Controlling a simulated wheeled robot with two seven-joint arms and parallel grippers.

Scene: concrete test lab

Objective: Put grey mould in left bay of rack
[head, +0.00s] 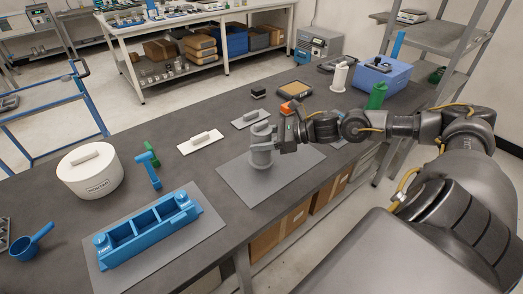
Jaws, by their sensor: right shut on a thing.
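The grey mould (261,158) is an upright cylinder with a wider base, near the middle of the head view. My right gripper (275,138) reaches it from the right and is shut on its upper part. The mould is over a grey mat (310,176); I cannot tell whether its base touches the mat. The blue rack (150,243) stands at the lower left on another grey mat (205,243). Its open bays lie in a row and look empty. My left gripper is not in view.
A white lidded pot (90,178), a blue scoop (32,240) and a green-and-blue tool (150,168) stand near the rack. White float-like blocks (199,143) lie behind the mould. A green cylinder (377,95) and blue box (385,75) stand far right. Bench between mats is clear.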

